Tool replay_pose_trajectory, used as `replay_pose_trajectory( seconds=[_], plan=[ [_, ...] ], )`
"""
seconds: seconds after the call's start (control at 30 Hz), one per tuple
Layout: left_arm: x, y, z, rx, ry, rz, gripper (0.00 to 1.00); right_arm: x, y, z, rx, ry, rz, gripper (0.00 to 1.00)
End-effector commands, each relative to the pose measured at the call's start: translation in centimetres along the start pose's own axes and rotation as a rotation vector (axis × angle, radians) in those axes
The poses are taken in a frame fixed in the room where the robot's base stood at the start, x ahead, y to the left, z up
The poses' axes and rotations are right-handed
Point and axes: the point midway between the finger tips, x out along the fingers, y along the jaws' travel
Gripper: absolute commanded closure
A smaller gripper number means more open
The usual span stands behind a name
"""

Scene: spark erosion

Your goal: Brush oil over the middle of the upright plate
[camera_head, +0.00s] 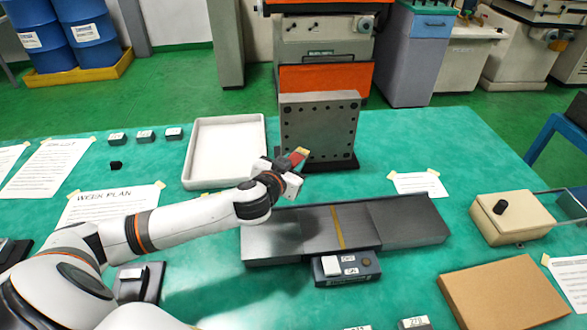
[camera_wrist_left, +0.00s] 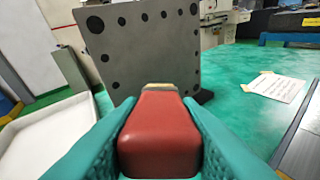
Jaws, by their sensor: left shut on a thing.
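The upright plate (camera_head: 318,125) is a grey metal block with dark holes along its edges, standing on a dark base at the back of the green table. It fills the upper middle of the left wrist view (camera_wrist_left: 150,45). My left gripper (camera_head: 287,172) is shut on a brush (camera_head: 299,156) with a red handle. In the left wrist view the brush's red handle (camera_wrist_left: 160,135) lies between the teal fingers, and its pale tip points at the plate's lower part. I cannot tell whether the tip touches the plate. My right gripper is not in view.
A white tray (camera_head: 190,168) lies left of the plate. A grey metal slide with a yellow strip (camera_head: 338,228) lies in front, with a small switch box (camera_head: 347,267) before it. A beige box with a black knob (camera_head: 513,218) and a cardboard box (camera_head: 502,293) are at the right.

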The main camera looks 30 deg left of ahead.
Motion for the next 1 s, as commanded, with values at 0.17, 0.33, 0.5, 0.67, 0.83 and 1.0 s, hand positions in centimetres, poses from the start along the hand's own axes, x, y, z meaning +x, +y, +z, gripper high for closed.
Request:
replay_pose_trajectory(
  seconds=[0.17, 0.33, 0.5, 0.67, 0.83, 1.0],
  plan=[
    [1.4, 0.9, 0.3, 0.001, -0.002, 0.002, 0.92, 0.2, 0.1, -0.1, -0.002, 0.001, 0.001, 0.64],
    [2.9, 1.9, 0.6, 0.0, -0.001, 0.002, 0.92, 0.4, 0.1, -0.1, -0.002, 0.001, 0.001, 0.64],
    [4.0, 2.7, 0.8, -0.001, -0.001, 0.001, 0.92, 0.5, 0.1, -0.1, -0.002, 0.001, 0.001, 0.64],
    [4.5, 3.0, 0.9, -0.001, -0.001, 0.0, 0.92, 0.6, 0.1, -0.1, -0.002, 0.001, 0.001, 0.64],
    [4.6, 3.1, 0.9, -0.002, 0.0, 0.0, 0.92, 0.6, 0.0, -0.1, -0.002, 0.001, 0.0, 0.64],
    [4.6, 3.1, 0.9, -0.002, 0.0, 0.0, 0.92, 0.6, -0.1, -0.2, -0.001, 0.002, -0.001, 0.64]
  ],
)
